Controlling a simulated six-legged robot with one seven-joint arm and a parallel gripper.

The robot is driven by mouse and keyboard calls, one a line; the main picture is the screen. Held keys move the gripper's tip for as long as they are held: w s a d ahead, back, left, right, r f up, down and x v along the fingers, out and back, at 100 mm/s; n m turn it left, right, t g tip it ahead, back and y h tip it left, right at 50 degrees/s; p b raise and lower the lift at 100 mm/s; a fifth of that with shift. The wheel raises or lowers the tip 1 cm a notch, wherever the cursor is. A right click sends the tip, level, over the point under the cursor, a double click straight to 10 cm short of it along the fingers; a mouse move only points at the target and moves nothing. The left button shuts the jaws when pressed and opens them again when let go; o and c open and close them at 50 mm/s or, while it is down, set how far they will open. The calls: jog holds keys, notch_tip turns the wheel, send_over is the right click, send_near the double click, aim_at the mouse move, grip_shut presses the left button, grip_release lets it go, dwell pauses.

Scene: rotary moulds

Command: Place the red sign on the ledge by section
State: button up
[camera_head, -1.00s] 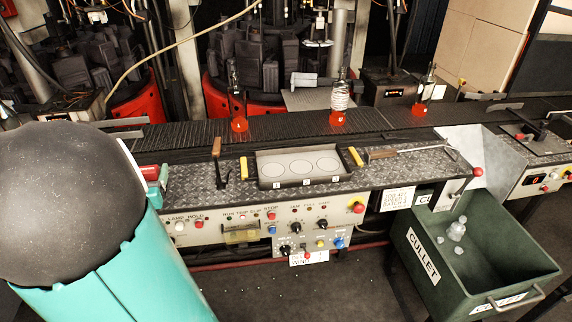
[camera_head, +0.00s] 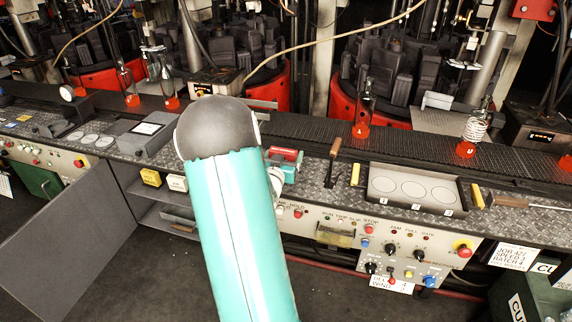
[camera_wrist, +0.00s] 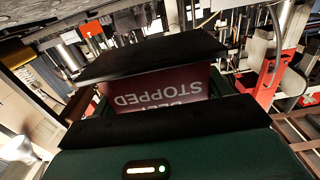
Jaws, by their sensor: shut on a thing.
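The red sign (camera_wrist: 188,84) with white lettering reading "STOPPED" and a partly hidden word above it sits between the two black jaws of my gripper (camera_wrist: 155,92) in the wrist view. The lettering appears upside down there, and the jaws cover part of the sign. In the head view my arm hides most of my gripper; a small red piece, apparently the sign (camera_head: 286,154), shows just right of my arm, over the ledge. The tread-plate ledge (camera_head: 318,176) runs along the front of the conveyor. Which part of it belongs to the section is not clear.
A tray (camera_head: 376,204) with three numbered circles, a wooden-handled tool (camera_head: 335,148) and yellow blocks lie on the ledge. Bottles with glowing red bases stand on the conveyor (camera_head: 405,150). An open cabinet door (camera_head: 70,245) juts out at left. A green cullet bin (camera_head: 535,300) is at right.

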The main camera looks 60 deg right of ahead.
jog(key=shift+w+d+f, duration=0.1)
jog(key=shift+d+f, duration=0.3)
jog(key=shift+f, duration=0.1)
jog(key=shift+d+f, duration=0.1)
jog(key=shift+f, duration=1.5)
jog(key=shift+f, duration=0.15)
jog(key=o, duration=1.1)
jog(key=shift+c, duration=0.2)
jog(key=s+a, duration=0.2)
jog(key=a, duration=1)
